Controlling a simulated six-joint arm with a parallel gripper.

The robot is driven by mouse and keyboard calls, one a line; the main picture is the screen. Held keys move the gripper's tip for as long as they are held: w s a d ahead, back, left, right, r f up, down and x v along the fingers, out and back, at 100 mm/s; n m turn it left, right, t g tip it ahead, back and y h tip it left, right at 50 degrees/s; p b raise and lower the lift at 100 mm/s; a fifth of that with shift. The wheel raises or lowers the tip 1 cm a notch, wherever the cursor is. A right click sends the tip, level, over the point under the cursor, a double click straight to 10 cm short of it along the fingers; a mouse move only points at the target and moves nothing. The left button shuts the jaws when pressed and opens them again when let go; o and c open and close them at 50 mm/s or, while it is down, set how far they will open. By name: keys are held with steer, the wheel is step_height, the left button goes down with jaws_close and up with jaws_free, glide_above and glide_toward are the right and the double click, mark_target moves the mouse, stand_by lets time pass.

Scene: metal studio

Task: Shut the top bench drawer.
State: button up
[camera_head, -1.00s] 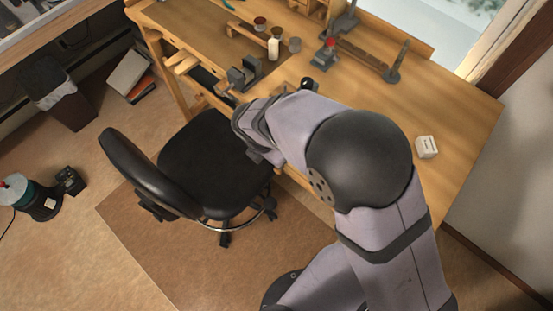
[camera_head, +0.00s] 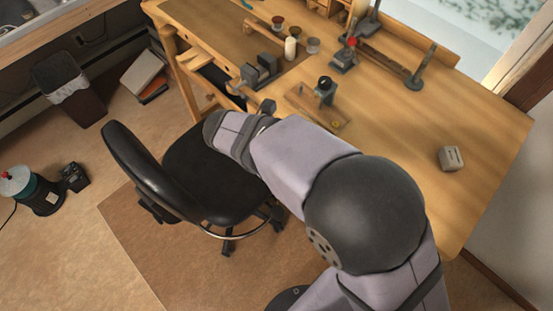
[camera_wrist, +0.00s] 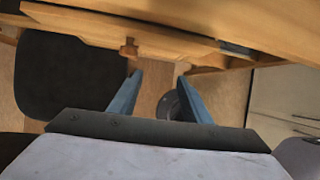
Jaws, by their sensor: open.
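In the wrist view, a wooden drawer front (camera_wrist: 170,43) with a small wooden knob (camera_wrist: 128,49) runs under the edge of the bench top (camera_wrist: 240,15). My gripper (camera_wrist: 160,78) is open and empty, its two blue fingers spread below the drawer front; the knob lies just beyond the left fingertip. I cannot tell whether a finger touches the wood. In the head view, the wooden bench (camera_head: 415,125) shows a dark opening along its front left. My forearm reaches to the bench's front edge there, and my fingers cannot be made out.
A black office chair (camera_head: 205,180) stands close in front of the bench, left of my forearm. Open floor lies at the lower left.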

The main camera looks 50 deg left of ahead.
steer(key=s+a+f+t+y+b, duration=0.1)
steer(key=s+a+f+t+b, duration=0.4)
steer(key=t+b, duration=0.55)
steer(key=w+f+g, duration=0.2)
steer(key=w, duration=0.7)
steer(key=shift+a, duration=0.35)
